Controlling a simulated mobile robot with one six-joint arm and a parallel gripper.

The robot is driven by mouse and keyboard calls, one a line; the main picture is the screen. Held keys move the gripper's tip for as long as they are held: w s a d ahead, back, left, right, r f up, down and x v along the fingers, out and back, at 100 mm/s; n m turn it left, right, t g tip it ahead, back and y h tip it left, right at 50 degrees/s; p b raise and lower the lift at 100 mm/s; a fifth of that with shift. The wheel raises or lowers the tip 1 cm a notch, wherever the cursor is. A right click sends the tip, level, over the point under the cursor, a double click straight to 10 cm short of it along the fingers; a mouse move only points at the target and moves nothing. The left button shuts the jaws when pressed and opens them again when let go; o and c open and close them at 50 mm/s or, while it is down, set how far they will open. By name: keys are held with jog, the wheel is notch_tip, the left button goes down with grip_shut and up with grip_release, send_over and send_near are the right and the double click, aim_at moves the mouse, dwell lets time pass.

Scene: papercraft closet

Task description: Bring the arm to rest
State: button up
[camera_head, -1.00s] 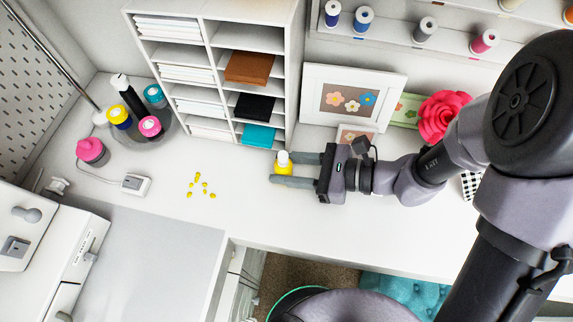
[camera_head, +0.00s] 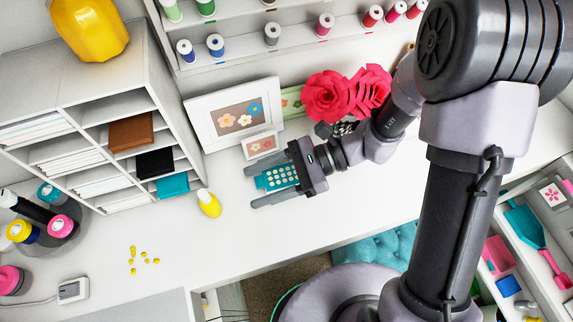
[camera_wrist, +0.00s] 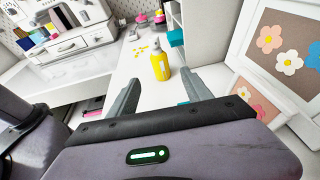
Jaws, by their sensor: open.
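My gripper (camera_head: 262,184) is open above the white desk, with its two fingers spread. In the head view a teal object with pale dots (camera_head: 277,177) shows between the fingers; whether it lies below them on the desk I cannot tell. A yellow bottle with a white cap (camera_head: 209,204) stands upright on the desk, left of the fingertips and apart from them. In the wrist view the gripper (camera_wrist: 162,88) has the yellow bottle (camera_wrist: 160,65) beyond its fingertips, with nothing held.
A white shelf unit (camera_head: 98,100) stands at the left with a large yellow container (camera_head: 90,28) on top. Framed flower pictures (camera_head: 232,120) and red paper flowers (camera_head: 328,97) stand behind my gripper. Small yellow pieces (camera_head: 142,259) lie at left. The desk between is clear.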

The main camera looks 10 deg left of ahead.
jog(key=p+v, duration=0.1)
jog(key=v, duration=0.5)
jog(key=shift+s+d+r+n+h, duration=0.1)
jog(key=shift+d+r+n+h, duration=0.15)
jog(key=shift+n+h, duration=0.05)
jog(key=s+d+r+n+t+h+b, duration=0.1)
jog(key=d+r+n+t+h+b, duration=0.1)
jog(key=d+r+t+h, duration=0.3)
jog(key=s+d+r+n+t+h+b, duration=0.1)
jog(key=d+r+n+t+h, duration=0.4)
jog(key=d, duration=0.6)
jog(key=s+t, duration=0.1)
jog(key=t, duration=0.1)
jog(key=shift+d+t+b, duration=0.3)
jog(key=shift+b, duration=0.1)
